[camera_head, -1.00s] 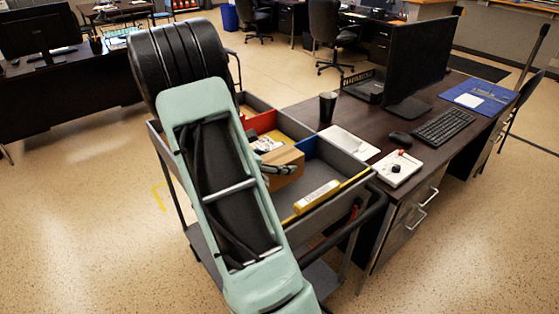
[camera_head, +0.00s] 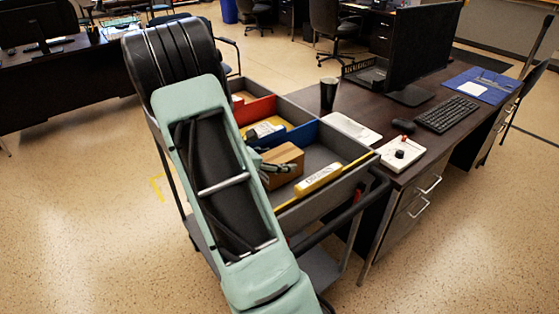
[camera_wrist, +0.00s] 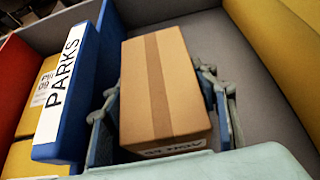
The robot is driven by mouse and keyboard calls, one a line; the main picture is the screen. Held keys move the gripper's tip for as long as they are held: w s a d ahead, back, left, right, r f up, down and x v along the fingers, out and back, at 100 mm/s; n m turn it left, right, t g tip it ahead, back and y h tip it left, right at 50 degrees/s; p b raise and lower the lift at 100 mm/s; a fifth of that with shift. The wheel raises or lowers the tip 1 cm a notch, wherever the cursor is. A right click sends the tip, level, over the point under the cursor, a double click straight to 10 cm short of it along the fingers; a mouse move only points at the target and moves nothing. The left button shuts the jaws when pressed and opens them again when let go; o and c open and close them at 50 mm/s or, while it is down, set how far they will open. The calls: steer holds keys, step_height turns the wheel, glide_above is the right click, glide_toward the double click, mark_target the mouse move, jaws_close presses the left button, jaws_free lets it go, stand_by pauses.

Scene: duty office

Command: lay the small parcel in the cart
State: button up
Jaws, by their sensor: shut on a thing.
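The small parcel (camera_head: 284,160) is a brown cardboard box with a darker tape strip. It also shows in the wrist view (camera_wrist: 185,75), with a white label on its near end. My gripper (camera_wrist: 160,88) is shut on it, with a finger along each side. The parcel is within the cart's (camera_head: 345,147) grey front compartment, beside the blue divider marked PARKS (camera_wrist: 72,85). Some grey floor shows around it, but its underside is hidden, so I cannot tell whether it touches. My arm hides part of the cart.
Another labelled box (camera_wrist: 42,88) lies beyond the blue divider. A red divider (camera_head: 256,111) stands farther back, and a yellow label plate (camera_head: 318,179) sits on the cart's near wall. The desk (camera_head: 440,95) adjoins the cart's right side. Grey compartment floor is free right of the parcel.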

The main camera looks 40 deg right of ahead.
steer(key=o, duration=1.5)
steer(key=shift+a, duration=0.1)
steer(key=v, duration=1.2)
steer(key=shift+w, duration=0.1)
